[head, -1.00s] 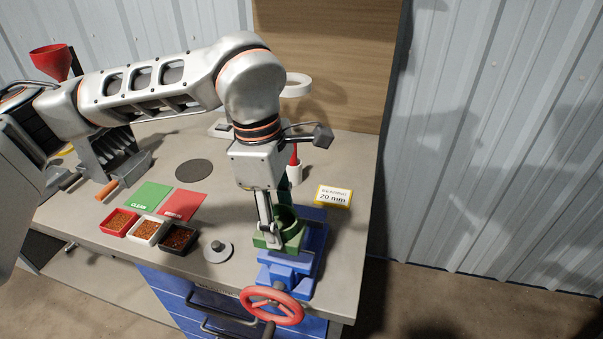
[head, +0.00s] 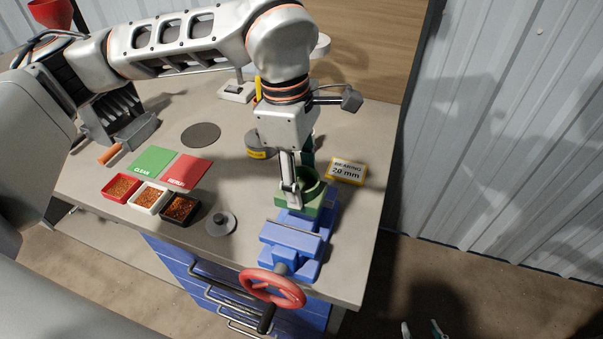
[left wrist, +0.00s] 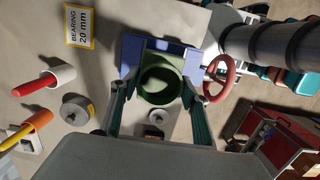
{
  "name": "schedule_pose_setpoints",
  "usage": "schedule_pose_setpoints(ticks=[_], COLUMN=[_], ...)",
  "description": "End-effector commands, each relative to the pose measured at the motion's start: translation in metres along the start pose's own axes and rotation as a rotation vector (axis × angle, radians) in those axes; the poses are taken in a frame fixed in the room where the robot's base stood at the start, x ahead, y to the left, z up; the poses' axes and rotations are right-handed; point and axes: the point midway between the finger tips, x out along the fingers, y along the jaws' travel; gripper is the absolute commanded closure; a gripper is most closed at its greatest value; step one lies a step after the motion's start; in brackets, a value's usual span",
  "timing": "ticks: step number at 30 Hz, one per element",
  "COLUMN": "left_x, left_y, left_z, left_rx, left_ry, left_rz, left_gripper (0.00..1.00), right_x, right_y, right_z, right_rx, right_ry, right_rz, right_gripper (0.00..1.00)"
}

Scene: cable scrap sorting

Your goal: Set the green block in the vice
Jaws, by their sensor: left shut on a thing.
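The green block (head: 313,203) has a round hollow in its top. It is at the blue vice (head: 290,237), behind the front jaw with the red handwheel (head: 272,289). My left gripper (head: 292,196) is shut on the block from above, with one finger at its near left side. In the left wrist view the block (left wrist: 162,78) is between the two teal fingers, over the blue vice (left wrist: 131,46). I cannot tell whether the block touches the vice bed. My right gripper (head: 421,329) shows only its two fingertips at the bottom edge, apart with nothing between them.
Three small trays, including a black one (head: 180,209), and green and red mats (head: 185,172) lie further left. The bench's right edge is close.

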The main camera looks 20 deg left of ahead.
Motion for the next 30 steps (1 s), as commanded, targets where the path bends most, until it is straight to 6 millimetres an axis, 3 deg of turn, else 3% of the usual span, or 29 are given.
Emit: schedule_pose_setpoints(ticks=[11,19,30], left_x=[0.027,0.045,0.051], left_y=[-0.001,0.000,0.000], left_z=[-0.003,-0.005,-0.006], left_rx=[0.001,0.001,0.001], left_ry=[-0.002,-0.001,-0.001], left_rz=[-0.002,0.000,0.001], left_gripper=[0.93,0.93,0.93], right_x=[0.006,0.013,0.016], right_y=[0.000,-0.003,-0.004], right_z=[0.003,0.017,0.028], right_rx=[0.002,0.003,0.003], right_ry=[0.012,0.004,-0.008], right_rz=[0.002,0.000,-0.001], right_gripper=[0.60,0.60,0.60])
